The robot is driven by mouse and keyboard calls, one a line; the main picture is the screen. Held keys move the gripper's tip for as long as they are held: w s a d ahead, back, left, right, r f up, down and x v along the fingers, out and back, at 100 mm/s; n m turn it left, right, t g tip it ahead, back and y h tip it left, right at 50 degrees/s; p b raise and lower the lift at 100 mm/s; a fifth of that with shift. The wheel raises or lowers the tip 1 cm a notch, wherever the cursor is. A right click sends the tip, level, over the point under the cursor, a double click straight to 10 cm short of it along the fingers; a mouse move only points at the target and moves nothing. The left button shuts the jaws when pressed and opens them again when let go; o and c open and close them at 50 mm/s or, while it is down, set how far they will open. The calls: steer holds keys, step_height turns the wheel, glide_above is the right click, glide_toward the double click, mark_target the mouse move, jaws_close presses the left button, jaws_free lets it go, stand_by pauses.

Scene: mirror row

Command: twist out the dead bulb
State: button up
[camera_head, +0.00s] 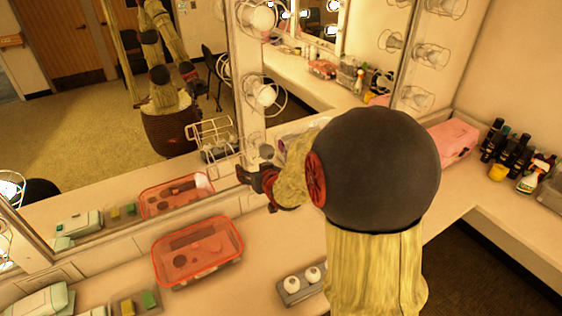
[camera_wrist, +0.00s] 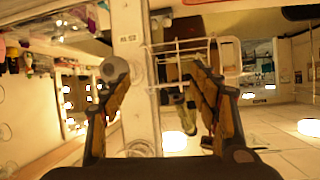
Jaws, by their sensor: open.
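An unlit greyish bulb (camera_head: 266,151) shows low on the mirror's white post (camera_head: 247,75), just above my gripper (camera_head: 257,188). In the wrist view a grey round bulb (camera_wrist: 109,68) shows at the post's left edge, partly covered by the left fingertip. My gripper (camera_wrist: 157,70) is open, with the post and an open white wire cage (camera_wrist: 180,55) seen between or beyond its fingers. The cage also shows left of the post in the head view (camera_head: 210,133). I cannot tell whether a finger touches the bulb. Its base is hidden.
A caged bulb (camera_head: 265,93) sits higher on the post. A grey holder (camera_head: 291,297) with two white bulbs and a red translucent box (camera_head: 198,252) stand on the counter. Bottles (camera_head: 510,150) and a pink box (camera_head: 455,140) are at the right. The mirror (camera_head: 100,130) lies close behind.

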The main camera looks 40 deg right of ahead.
mark_target(271, 157)
steer(key=s+d+f+m+t+p, duration=0.2)
steer(key=d+t+p, duration=0.1)
steer(key=d, duration=0.2)
steer(key=s+d+f+m+t+p, duration=0.1)
steer(key=s+d+f+t+p, duration=0.1)
steer(key=d, duration=0.3)
steer(key=x, duration=0.8)
steer(key=shift+w+a+r, duration=0.15)
steer(key=shift+w, duration=0.1)
steer(key=shift+b+x, duration=0.45)
steer(key=shift+x, duration=1.25)
steer(key=shift+r, duration=0.1)
steer(key=shift+c, duration=1)
steer(key=c, duration=0.8)
steer(key=shift+o, duration=0.2)
